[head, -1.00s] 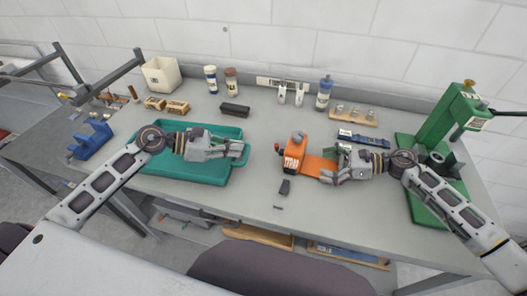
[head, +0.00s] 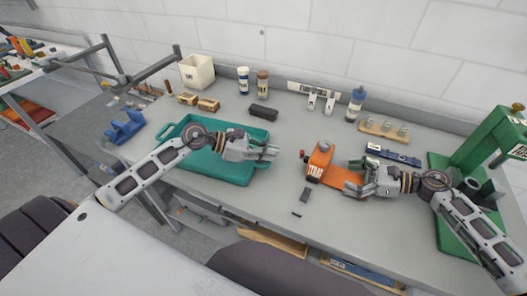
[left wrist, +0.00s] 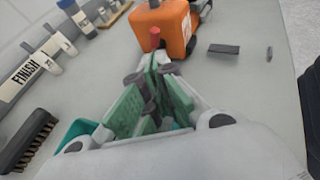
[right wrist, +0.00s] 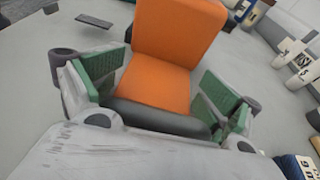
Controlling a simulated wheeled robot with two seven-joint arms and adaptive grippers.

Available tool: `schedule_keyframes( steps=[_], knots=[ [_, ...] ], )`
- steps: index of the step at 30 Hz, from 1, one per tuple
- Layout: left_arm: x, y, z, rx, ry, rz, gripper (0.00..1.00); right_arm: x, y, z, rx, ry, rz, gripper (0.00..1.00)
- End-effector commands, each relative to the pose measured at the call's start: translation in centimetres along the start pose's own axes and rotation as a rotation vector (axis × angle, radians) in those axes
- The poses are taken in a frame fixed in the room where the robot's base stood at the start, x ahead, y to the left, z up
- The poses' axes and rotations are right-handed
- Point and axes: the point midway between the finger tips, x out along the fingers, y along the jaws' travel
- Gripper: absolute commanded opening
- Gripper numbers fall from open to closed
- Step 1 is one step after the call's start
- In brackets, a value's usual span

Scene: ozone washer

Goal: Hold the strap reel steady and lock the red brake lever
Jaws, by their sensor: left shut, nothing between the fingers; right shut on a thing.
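The orange strap reel (head: 321,158) stands on the bench right of centre, with a label on its front. Its small red brake lever (head: 303,154) sticks out on its left side; in the left wrist view the lever (left wrist: 155,38) shows in front of the orange body. My right gripper (head: 356,180) is shut on the reel from the right; in the right wrist view its green pads flank the orange part (right wrist: 157,85). My left gripper (head: 273,150) is shut and empty at the tray's right edge, pointing at the reel but apart from the lever.
A teal tray (head: 212,168) lies under my left gripper. A dark block (head: 306,194) and a smaller piece (head: 296,214) lie in front of the reel. A green press (head: 490,145) stands at the right.

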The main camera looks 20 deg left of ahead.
Motion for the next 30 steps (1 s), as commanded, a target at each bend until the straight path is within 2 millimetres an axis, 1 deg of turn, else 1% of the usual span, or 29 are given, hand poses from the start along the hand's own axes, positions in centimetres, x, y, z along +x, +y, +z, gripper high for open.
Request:
schedule_keyframes(
  steps=[1, 18, 24, 30],
  knots=[
    [0.4, 0.0, 0.0, 0.001, -0.001, 0.001, 0.0, 0.2, 0.3, -0.6, 0.007, 0.006, 0.006, 0.73],
    [5.3, 0.1, 0.0, 0.0, -0.002, 0.001, 0.0, 0.2, 0.3, -0.6, 0.008, 0.006, 0.006, 0.73],
    [6.5, 0.0, 0.0, 0.0, -0.001, 0.0, 0.0, 0.2, 0.3, -0.6, 0.008, 0.006, 0.006, 0.73],
    [6.7, 0.0, 0.0, 0.001, 0.0, 0.0, 0.0, 0.2, 0.3, -0.6, 0.008, 0.006, 0.006, 0.73]
  ],
)
